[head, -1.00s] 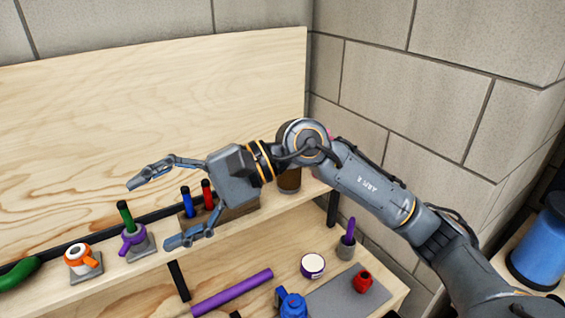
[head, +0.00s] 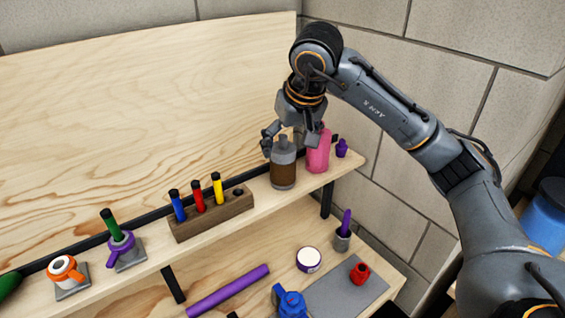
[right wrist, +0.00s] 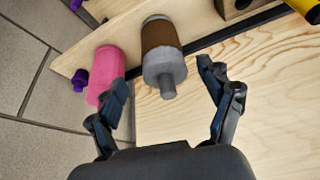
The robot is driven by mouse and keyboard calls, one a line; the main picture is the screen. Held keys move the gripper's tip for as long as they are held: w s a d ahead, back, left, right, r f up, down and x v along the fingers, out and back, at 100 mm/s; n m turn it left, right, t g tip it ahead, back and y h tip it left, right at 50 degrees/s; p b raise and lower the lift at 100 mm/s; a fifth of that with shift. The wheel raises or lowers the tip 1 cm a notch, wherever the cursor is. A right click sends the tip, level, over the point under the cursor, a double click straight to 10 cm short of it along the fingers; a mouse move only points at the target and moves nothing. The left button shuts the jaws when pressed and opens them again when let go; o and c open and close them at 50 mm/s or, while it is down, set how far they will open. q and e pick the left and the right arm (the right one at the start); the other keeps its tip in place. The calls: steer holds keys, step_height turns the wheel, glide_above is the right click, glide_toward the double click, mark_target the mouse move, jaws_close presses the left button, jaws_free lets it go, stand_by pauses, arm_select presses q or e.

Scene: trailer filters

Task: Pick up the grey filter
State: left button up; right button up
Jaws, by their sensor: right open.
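The grey filter (head: 283,175), a grey cylinder with a brown band and a narrow neck, stands upright on the upper shelf near its right end. The right wrist view shows it too (right wrist: 163,60), in front of the gripper and between the lines of the two fingers. My right gripper (head: 291,142) is open and points down just above and behind the filter's top. Its fingers (right wrist: 161,78) are spread either side of the filter's neck, with nothing held. Contact cannot be told. My left gripper is not in view.
A pink bottle (head: 318,152) stands close to the filter's right, with a small purple piece (head: 342,149) beyond it. A wooden block (head: 212,216) with coloured sticks is to the left. The wooden back panel (head: 150,100) rises behind the shelf.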

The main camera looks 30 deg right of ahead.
mark_target(286, 150)
steer(key=shift+w+f, duration=0.15)
steer(key=shift+f, duration=0.4)
steer(key=shift+w+f+p, duration=0.1)
steer(key=shift+f+p, duration=0.15)
steer(key=shift+p, duration=0.15)
steer(key=p+x, duration=0.1)
steer(key=x, duration=0.2)
steer(key=shift+w+a+f+p, duration=0.2)
steer(key=shift+f+p, duration=0.1)
steer(key=shift+p, duration=0.1)
steer(key=shift+w+f, duration=0.2)
steer(key=shift+f, duration=0.25)
steer(key=c, duration=1.3)
